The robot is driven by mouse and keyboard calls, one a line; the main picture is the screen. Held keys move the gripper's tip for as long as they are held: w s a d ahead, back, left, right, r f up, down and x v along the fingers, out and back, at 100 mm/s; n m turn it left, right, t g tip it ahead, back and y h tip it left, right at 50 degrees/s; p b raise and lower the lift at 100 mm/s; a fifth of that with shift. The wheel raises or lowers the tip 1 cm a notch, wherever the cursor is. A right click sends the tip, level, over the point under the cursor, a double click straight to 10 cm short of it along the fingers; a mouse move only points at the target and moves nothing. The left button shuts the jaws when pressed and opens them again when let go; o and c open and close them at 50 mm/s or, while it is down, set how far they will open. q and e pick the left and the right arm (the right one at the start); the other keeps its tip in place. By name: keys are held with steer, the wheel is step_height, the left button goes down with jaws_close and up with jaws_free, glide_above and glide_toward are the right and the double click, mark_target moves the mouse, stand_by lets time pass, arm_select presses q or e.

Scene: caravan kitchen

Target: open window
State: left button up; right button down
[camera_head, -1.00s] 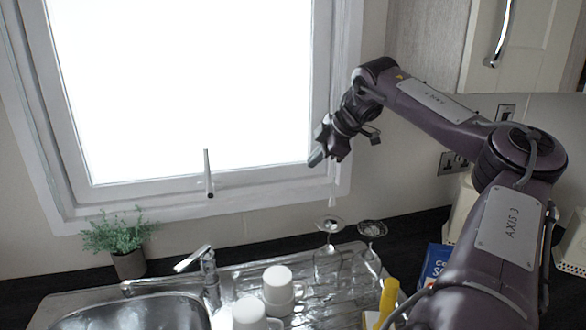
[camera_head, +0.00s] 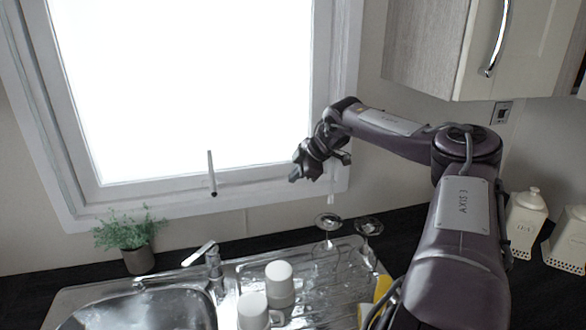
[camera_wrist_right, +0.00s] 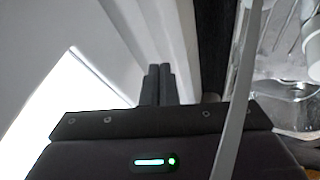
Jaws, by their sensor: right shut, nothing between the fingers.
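The window (camera_head: 185,90) fills the upper left of the head view, with a bright pane in a white frame. It appears closed. Its thin upright handle (camera_head: 212,174) stands at the middle of the lower frame. My right gripper (camera_head: 295,175) is at the lower right corner of the window, to the right of the handle and apart from it. In the right wrist view its two fingers (camera_wrist_right: 158,84) are together, with nothing between them. The white frame (camera_wrist_right: 125,40) and bright pane lie to the left there. My left gripper is not in view.
Below the window are a sink (camera_head: 150,308) with a tap (camera_head: 212,262), white mugs (camera_head: 280,284), and upturned glasses (camera_head: 328,222). A potted plant (camera_head: 128,238) stands at the left. A wall cupboard (camera_head: 450,45) hangs at upper right, above white canisters (camera_head: 524,218).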

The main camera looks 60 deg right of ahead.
steer(key=shift+w+d, duration=0.25)
steer(key=shift+d, duration=0.15)
steer(key=shift+w+d, duration=0.3)
steer(key=shift+w, duration=0.35)
